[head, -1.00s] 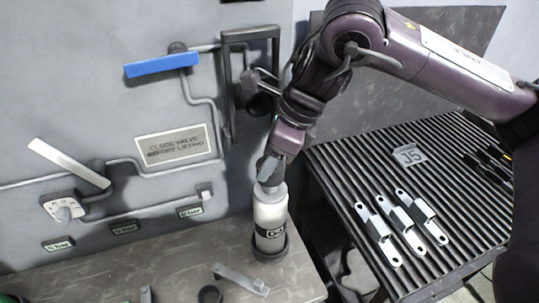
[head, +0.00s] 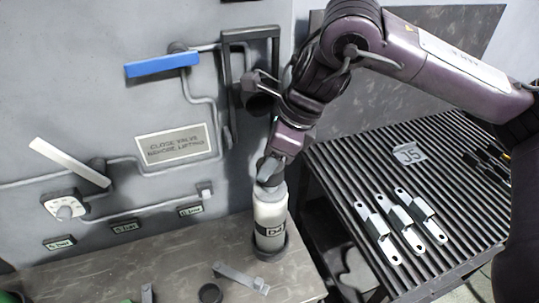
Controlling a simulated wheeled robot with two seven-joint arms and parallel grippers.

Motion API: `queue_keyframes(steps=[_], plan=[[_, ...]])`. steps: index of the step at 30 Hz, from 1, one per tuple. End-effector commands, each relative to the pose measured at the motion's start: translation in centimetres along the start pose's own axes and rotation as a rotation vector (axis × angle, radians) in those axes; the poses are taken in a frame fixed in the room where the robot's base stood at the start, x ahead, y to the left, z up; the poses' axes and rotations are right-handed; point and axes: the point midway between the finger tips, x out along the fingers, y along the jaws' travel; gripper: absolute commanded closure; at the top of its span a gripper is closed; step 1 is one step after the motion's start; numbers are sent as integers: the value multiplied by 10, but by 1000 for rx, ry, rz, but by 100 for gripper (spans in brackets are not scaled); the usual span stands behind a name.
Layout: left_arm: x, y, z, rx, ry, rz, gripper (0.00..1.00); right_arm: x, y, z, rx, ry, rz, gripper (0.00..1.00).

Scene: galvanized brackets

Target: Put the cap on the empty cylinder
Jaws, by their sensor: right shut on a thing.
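A white cylinder (head: 270,212) with a dark label band stands upright in a dark ring-shaped holder at the right end of the bench. My right gripper (head: 268,174) points down at its top and is shut on the cylinder's neck; the fingers hide the neck's details. A small round black piece, which looks like the cap (head: 210,293), lies on the bench at the bottom of the view, apart from the cylinder. My left gripper is not in view.
A bracket strip (head: 241,279) lies on the bench (head: 150,262) between cap and cylinder. The wall panel carries a blue lever (head: 162,65), a white lever (head: 70,163), pipes and a dark frame (head: 228,85). A ribbed table (head: 345,160) at right holds three metal brackets (head: 401,229).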

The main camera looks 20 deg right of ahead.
Motion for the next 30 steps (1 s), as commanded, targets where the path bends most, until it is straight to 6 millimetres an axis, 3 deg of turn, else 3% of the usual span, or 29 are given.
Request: queue_keyframes(steps=[13, 14, 18, 19, 25, 30], plan=[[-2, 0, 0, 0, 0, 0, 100, 0, 0, 0, 0, 0, 0, 74], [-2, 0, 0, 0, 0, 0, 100, 0, 0, 0, 0, 0, 0, 49], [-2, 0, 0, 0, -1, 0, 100, 0, 0, 0, 0, 0, 0, 31], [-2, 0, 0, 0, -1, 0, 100, 0, 0, 0, 0, 0, 0, 27], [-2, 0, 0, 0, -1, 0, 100, 0, 0, 0, 0, 0, 0, 27], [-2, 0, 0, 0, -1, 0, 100, 0, 0, 0, 0, 0, 0, 5]])
